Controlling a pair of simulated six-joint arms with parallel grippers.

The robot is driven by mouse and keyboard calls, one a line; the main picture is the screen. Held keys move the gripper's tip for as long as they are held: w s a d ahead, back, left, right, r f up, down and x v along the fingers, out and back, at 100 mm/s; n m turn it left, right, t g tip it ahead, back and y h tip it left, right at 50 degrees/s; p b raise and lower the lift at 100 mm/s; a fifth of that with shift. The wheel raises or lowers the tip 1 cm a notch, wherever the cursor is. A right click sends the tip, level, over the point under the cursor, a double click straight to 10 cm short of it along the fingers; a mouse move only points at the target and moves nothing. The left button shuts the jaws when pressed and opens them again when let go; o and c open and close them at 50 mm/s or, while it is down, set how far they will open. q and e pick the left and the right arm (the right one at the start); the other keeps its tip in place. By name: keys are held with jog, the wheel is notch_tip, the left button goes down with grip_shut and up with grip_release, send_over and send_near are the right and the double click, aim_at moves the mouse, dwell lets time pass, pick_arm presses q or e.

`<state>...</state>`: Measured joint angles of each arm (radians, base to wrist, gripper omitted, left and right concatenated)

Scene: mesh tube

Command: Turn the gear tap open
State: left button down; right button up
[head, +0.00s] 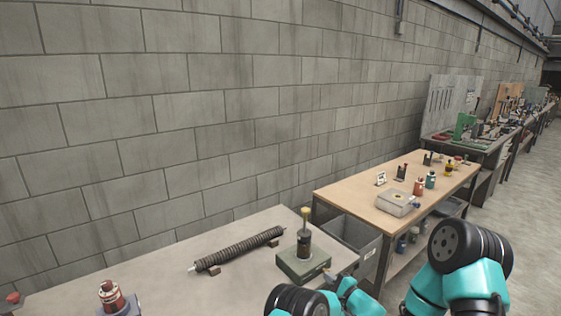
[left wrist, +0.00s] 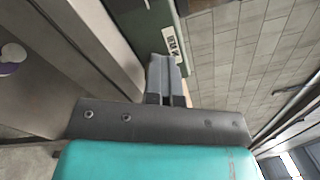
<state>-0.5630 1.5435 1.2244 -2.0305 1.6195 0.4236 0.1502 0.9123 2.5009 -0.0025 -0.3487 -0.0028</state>
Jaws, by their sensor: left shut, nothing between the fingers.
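A green box (head: 303,263) stands on the near table, with a dark upright cylinder (head: 304,243) and a yellowish stem (head: 305,220) on top. This may be the gear tap; I cannot make out gear teeth or how far it is turned. In the left wrist view, my left gripper (left wrist: 166,62) is shut and empty, its fingertips close beside the green side of the box (left wrist: 172,28) with a white label. I cannot tell whether they touch it. In the head view my left arm reaches the box's front right corner. My right gripper is not in view.
A dark ribbed tube (head: 240,249) lies on small brown blocks on the near table (head: 165,268). A red-topped part (head: 111,296) stands at front left. A wooden bench (head: 345,190) with a grey bin (head: 350,238) is to the right. A block wall (head: 200,110) runs behind.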

pick_arm(q)
jog(key=shift+w+a+f, duration=0.1)
jog(key=shift+a+f, duration=0.25)
jog(key=shift+a, duration=0.45)
jog(key=shift+a+r, duration=0.2)
jog(key=shift+r, duration=0.2)
jog(key=shift+g, duration=0.3)
jog(key=shift+s+d+r, duration=0.1)
jog(key=shift+s+d, duration=0.15)
jog(key=shift+s, duration=0.45)
jog(key=shift+d+f+v, duration=0.1)
jog(key=shift+f+v, duration=0.05)
jog(key=shift+v, duration=1.05)
jog(key=shift+d+f+v, duration=0.1)
jog(key=shift+v, duration=1.1)
